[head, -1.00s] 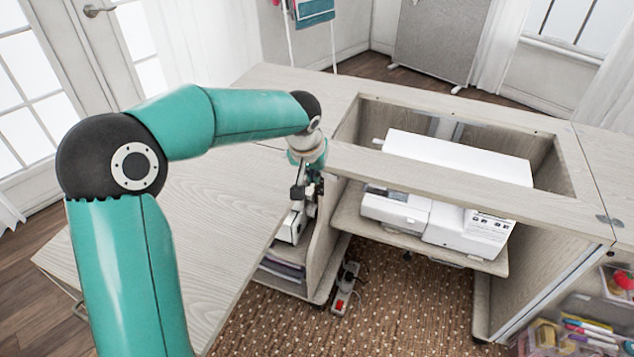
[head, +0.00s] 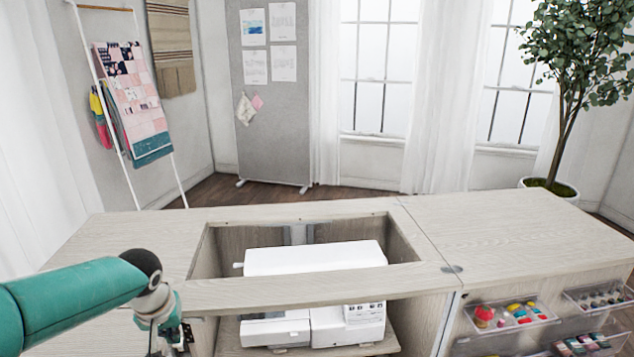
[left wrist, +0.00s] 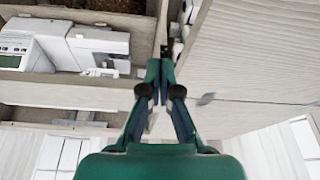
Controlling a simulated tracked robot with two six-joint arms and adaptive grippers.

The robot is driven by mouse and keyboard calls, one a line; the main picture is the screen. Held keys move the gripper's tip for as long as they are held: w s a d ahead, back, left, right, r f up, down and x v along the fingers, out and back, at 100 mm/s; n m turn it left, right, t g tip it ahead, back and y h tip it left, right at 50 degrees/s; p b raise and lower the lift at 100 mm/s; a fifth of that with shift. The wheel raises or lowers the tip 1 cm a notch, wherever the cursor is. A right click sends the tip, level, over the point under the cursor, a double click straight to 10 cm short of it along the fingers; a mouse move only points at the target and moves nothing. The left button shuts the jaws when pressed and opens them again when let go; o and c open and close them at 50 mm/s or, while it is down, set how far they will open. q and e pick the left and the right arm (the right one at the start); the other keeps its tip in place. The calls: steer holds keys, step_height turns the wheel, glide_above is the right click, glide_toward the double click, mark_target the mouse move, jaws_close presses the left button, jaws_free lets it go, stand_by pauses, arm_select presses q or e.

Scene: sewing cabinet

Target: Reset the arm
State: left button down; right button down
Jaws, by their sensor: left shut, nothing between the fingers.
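My left arm (head: 75,300) is teal and comes in from the left edge of the head view. Its wrist is bent down just in front of the cabinet, left of the sewing machine. My left gripper (head: 170,342) is partly cut off by the bottom edge there. In the left wrist view the left gripper (left wrist: 160,72) shows its two dark fingers brought together at the tips, with nothing between them. The right arm and gripper are not in view.
A white sewing machine (head: 318,258) sits in the cabinet opening; it also shows in the left wrist view (left wrist: 65,45). The cabinet top (head: 510,228) is bare on the right. Clear bins of sewing supplies (head: 510,316) hang on the front at right.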

arm_select(q)
steer(key=s+d+f+g+h, duration=0.1)
steer(key=s+d+f, duration=0.2)
steer(key=f, duration=0.3)
steer(key=s+d+f+m+g+h, duration=0.1)
steer(key=s+d+f+g, duration=0.15)
steer(key=f, duration=0.45)
steer(key=s+d+f+g, duration=0.1)
steer(key=s+d+f, duration=0.3)
steer(key=f, duration=0.2)
steer(key=s+d+f+h, duration=0.2)
steer(key=s+d+f, duration=0.4)
steer(key=s, duration=0.2)
steer(key=s+d+f+h, duration=0.2)
steer(key=s+d+f, duration=0.4)
steer(key=s, duration=0.2)
step_height(320, 180, up, 15)
steer(key=w+t+p, duration=0.1)
steer(key=w+p, duration=0.1)
steer(key=p, duration=1.3)
steer(key=shift+w+a+m+t+y, duration=0.25)
steer(key=shift+w+m+t+y, duration=0.05)
steer(key=shift+w+m+t, duration=0.1)
steer(key=shift+f, duration=0.1)
